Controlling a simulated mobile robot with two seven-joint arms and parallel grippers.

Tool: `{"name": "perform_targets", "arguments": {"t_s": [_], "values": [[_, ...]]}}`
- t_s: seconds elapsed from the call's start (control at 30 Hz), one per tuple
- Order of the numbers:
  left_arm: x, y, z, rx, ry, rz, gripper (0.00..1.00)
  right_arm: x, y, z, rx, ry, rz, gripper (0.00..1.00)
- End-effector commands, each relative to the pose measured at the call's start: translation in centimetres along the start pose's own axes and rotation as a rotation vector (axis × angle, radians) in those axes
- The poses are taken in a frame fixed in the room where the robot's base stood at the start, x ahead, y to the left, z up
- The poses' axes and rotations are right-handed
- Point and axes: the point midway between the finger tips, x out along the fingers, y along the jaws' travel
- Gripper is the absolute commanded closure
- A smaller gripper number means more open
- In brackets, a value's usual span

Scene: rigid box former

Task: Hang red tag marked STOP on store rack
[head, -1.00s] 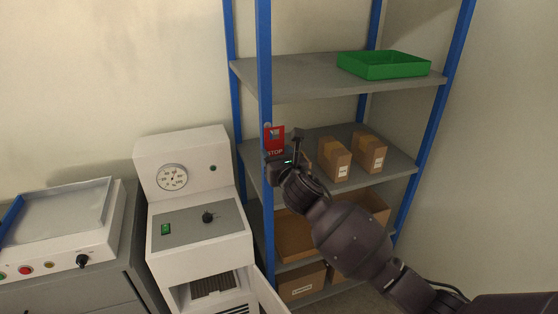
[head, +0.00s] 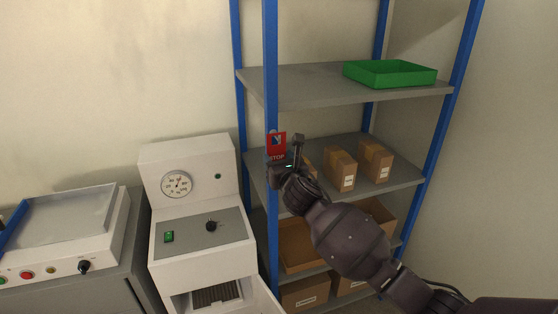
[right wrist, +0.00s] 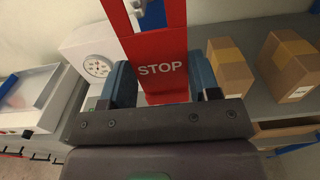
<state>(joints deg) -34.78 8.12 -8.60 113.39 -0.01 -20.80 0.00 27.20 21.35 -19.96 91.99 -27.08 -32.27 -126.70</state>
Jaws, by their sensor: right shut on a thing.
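The red tag (head: 276,144) with STOP printed on it is upright in front of the near blue post of the store rack (head: 271,80). In the right wrist view the red tag (right wrist: 160,72) stands between the two fingers of my right gripper (right wrist: 163,88), which is shut on its lower part. The upper part of the tag shows a cut-out with blue behind it. My right gripper (head: 284,166) is beside the near post, at about the height of the middle shelf. Whether the tag touches the post or hangs on anything there, I cannot tell. My left gripper is not in view.
The rack has a green tray (head: 390,73) on its upper shelf and cardboard boxes (head: 341,170) on the middle shelf. Larger boxes (head: 306,290) sit below. A white machine with a dial (head: 177,184) stands left of the rack, its lower door open.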

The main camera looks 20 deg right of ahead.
Motion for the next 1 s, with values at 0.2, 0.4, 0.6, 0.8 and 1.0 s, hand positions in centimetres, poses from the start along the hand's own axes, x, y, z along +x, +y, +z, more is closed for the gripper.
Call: {"name": "perform_targets", "arguments": {"t_s": [0.2, 0.4, 0.6, 0.8, 1.0], "values": [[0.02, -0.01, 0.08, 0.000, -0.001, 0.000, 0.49, -0.01, 0.02, -0.01, 0.000, 0.000, 0.000, 0.66], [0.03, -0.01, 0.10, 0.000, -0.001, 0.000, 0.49, -0.02, 0.03, -0.01, 0.001, 0.000, 0.000, 0.66], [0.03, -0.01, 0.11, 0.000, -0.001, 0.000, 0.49, -0.02, 0.03, -0.02, 0.001, 0.000, 0.000, 0.18], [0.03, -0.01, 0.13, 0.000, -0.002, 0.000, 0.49, -0.02, 0.03, -0.02, 0.001, 0.000, 0.000, 0.14], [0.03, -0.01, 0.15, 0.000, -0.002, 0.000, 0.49, -0.43, -0.01, -0.05, 0.000, 0.000, 0.000, 0.14]]}}
